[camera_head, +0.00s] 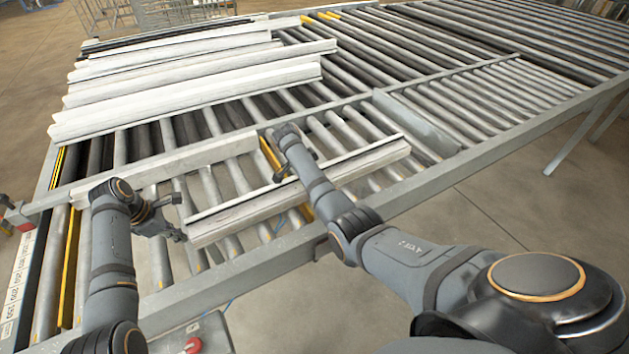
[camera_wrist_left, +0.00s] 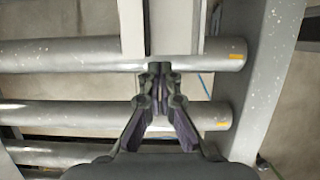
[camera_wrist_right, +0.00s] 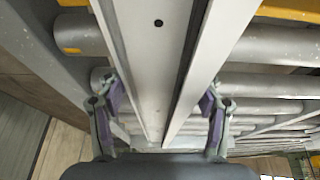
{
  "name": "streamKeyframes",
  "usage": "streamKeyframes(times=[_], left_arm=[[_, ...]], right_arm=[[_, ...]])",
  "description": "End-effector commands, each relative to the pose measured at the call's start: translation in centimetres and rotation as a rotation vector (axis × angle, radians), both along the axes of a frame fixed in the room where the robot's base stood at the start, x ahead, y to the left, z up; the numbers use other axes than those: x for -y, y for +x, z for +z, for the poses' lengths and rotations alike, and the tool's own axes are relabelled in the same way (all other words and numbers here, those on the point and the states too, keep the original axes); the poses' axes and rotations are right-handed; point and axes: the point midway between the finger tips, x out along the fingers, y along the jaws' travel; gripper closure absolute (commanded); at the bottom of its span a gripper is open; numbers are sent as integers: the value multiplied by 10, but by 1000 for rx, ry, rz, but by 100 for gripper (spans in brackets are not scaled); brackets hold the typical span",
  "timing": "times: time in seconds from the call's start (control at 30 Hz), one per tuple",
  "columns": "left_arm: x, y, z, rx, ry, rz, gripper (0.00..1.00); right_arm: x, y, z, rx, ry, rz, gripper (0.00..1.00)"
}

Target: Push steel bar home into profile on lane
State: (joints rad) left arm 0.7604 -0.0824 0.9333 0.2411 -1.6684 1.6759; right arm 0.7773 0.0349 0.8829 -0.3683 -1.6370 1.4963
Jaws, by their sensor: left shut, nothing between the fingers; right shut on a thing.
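The white profile (camera_head: 300,190) lies aslant over the rollers of the near lane. A flat pale strip with a dark hole runs along its channel in the right wrist view (camera_wrist_right: 158,45); I cannot tell surely whether it is the steel bar. My left gripper (camera_head: 181,237) is shut and empty, just off the profile's left end. In the left wrist view its closed tips (camera_wrist_left: 160,68) are in line with the channel's end (camera_wrist_left: 172,40); contact cannot be told. My right gripper (camera_wrist_right: 160,100) is shut across the profile, one finger along each side, near its middle.
Several white profiles (camera_head: 190,95) lie on the rollers behind. A grey rail (camera_head: 235,145) separates them from the near lane, and a frame beam (camera_head: 240,270) edges the front. A red button box (camera_head: 193,345) is at the lower left.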

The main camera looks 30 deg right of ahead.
Motion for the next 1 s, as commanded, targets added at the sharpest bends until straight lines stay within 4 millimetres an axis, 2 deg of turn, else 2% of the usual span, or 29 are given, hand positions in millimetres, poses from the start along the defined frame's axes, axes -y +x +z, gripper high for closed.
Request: streamKeyframes(times=[0.33, 1.0], left_arm=[[-9, 0, 5, 2, 1, 1, 100], [-28, 0, 82, 1, 1, 0, 100]], right_arm=[[0, 0, 0, 0, 1, 0, 97], [0, 0, 0, 0, 1, 0, 97]])
